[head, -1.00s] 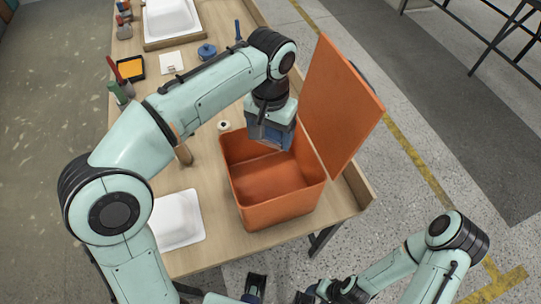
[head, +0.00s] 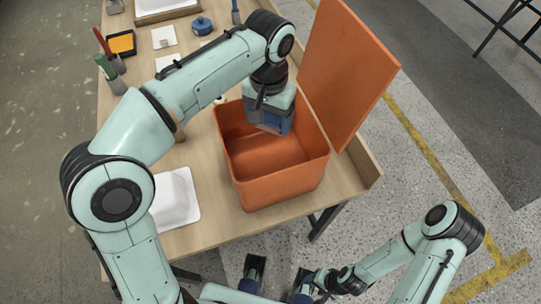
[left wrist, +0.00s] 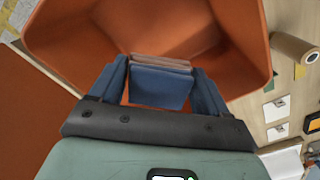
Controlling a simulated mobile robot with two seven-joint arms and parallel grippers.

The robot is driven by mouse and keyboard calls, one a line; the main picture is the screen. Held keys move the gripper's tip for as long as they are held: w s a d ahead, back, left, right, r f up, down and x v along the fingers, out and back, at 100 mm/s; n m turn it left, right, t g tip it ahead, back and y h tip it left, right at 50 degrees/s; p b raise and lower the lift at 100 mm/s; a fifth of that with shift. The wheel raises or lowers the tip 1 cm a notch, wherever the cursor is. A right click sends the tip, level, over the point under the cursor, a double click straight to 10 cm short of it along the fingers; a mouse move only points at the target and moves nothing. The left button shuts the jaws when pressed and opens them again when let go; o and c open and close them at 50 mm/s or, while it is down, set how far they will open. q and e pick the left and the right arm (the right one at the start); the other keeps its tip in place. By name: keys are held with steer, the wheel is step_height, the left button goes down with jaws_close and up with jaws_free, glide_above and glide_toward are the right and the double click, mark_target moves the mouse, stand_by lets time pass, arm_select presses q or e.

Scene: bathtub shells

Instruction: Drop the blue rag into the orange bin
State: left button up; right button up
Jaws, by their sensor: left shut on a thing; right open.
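The orange bin (head: 285,188) stands on the workbench with its lid (head: 345,75) raised at the back right. My left gripper (head: 272,128) is over the bin's opening, pointing down. In the left wrist view my left gripper (left wrist: 160,88) is shut on the folded blue rag (left wrist: 160,86), which hangs between the fingers with the orange bin (left wrist: 90,35) around and beneath it. A pinkish strip shows at the rag's far edge. In the head view the rag is mostly hidden by the gripper. My right gripper (head: 278,280) is open and empty, low in front of the bench.
A white bathtub shell (head: 175,198) lies on the bench left of the bin, and another (head: 165,8) is at the far end. An orange-yellow tray (head: 121,44), a blue round item (head: 202,25) and a green-handled tool (head: 104,66) stand at the back left.

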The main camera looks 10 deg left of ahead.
arm_select(q)
steer(key=o, duration=1)
step_height(320, 180, up, 14)
steer(key=p, duration=0.5)
steer(key=shift+f, duration=0.25)
arm_select(e)
steer(key=r, duration=0.1)
steer(key=w+r, duration=0.1)
steer(key=r, duration=0.3)
steer(key=shift+w+r, duration=0.2)
steer(key=shift+w, duration=0.2)
steer(key=shift+s, duration=0.15)
